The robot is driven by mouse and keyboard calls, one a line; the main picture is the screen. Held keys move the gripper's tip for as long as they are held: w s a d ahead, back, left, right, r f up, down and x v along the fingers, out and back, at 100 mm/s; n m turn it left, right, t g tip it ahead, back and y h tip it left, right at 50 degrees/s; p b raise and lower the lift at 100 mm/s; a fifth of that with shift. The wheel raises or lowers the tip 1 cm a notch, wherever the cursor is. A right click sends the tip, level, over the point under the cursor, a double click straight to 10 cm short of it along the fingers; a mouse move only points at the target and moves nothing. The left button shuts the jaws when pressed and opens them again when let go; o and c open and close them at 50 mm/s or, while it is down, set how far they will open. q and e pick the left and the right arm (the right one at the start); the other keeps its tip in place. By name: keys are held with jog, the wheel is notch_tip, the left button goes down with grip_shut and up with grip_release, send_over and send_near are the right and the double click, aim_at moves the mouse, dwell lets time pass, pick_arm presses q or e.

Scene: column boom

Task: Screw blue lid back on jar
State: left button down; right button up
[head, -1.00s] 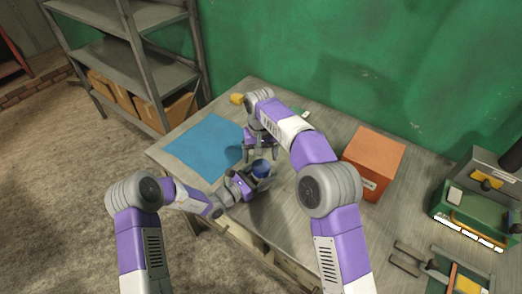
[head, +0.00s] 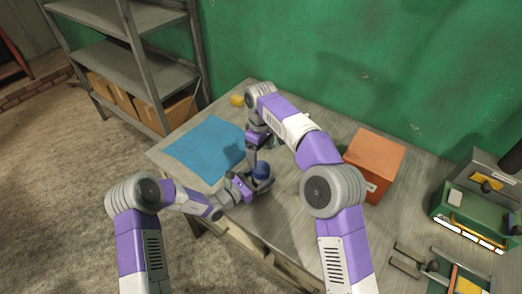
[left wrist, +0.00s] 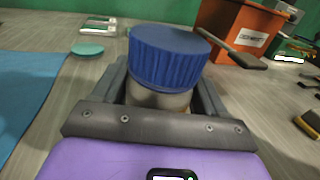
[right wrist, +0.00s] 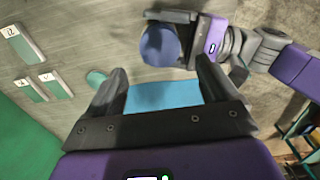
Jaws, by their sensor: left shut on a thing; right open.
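The jar (left wrist: 158,98) is upright between the fingers of my left gripper (head: 260,182), which is shut on it above the table. The ribbed blue lid (left wrist: 168,55) sits on top of the jar; how tightly it is seated I cannot tell. The lid also shows in the head view (head: 262,170) and in the right wrist view (right wrist: 160,45). My right gripper (right wrist: 162,80) is open and empty, beside and apart from the lid. In the head view its fingers are just behind the jar. My left gripper hides the lower jar.
A blue mat (head: 205,148) lies left of the jar. An orange box (head: 375,160) stands to the right, with a green tool case (head: 470,215) beyond it. A teal disc (left wrist: 88,48) and labelled cards (right wrist: 43,88) lie behind. A yellow item (head: 237,100) is at the back.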

aim_at(261, 167)
jog(key=shift+f, duration=4)
jog(key=shift+c, duration=0.5)
jog(key=c, duration=1)
jog(key=o, duration=1.3)
jog(key=shift+c, duration=0.2)
jog(key=shift+r, duration=0.1)
notch_tip(261, 167, up, 12)
pick_arm(q)
grip_release()
